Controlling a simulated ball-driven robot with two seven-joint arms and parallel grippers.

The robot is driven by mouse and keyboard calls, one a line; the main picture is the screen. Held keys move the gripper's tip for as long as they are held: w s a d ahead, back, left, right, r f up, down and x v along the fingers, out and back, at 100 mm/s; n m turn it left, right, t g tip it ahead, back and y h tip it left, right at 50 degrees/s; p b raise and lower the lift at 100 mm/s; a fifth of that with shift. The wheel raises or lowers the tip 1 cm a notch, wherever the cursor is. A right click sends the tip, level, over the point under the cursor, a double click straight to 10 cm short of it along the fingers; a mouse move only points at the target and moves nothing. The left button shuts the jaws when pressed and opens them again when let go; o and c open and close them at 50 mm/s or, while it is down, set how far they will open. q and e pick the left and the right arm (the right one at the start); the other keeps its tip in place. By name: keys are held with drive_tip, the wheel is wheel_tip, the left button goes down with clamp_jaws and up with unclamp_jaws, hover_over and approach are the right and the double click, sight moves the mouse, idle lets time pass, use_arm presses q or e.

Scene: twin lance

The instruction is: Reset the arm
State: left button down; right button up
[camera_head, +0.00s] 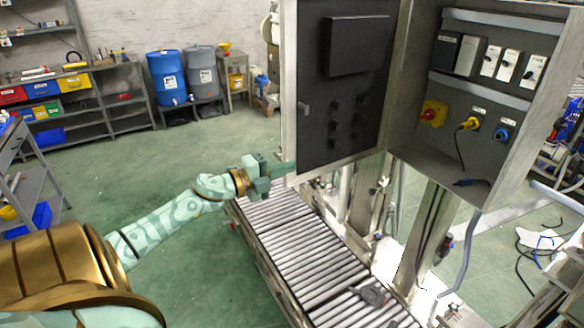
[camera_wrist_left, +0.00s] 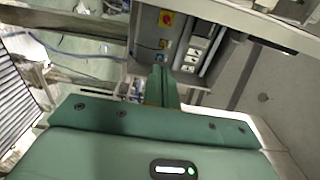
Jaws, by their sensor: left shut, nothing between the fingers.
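My left arm reaches in from the left in the head view. Its gripper (camera_head: 284,168) is shut and empty, with its tip close to the lower left edge of the open cabinet door (camera_head: 312,120). I cannot tell whether the tip touches the door. In the left wrist view the shut green fingers (camera_wrist_left: 162,86) point toward the open electrical cabinet (camera_wrist_left: 178,45), which looks tilted there. The cabinet (camera_head: 478,150) also stands at the right in the head view, with switches and a yellow plug inside. My right gripper is in neither view.
A roller conveyor (camera_head: 310,255) runs below the cabinet and door. A dark object (camera_head: 374,293) lies on its rollers. A blue barrel (camera_head: 167,78) and shelves (camera_head: 105,100) stand at the back left. A loose black cable lies on the right floor. The green floor left of the conveyor is clear.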

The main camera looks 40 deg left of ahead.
use_arm(q)
drive_tip(key=s+a, duration=0.5)
drive_tip(key=s, duration=0.1)
drive_tip(key=shift+s, duration=0.2)
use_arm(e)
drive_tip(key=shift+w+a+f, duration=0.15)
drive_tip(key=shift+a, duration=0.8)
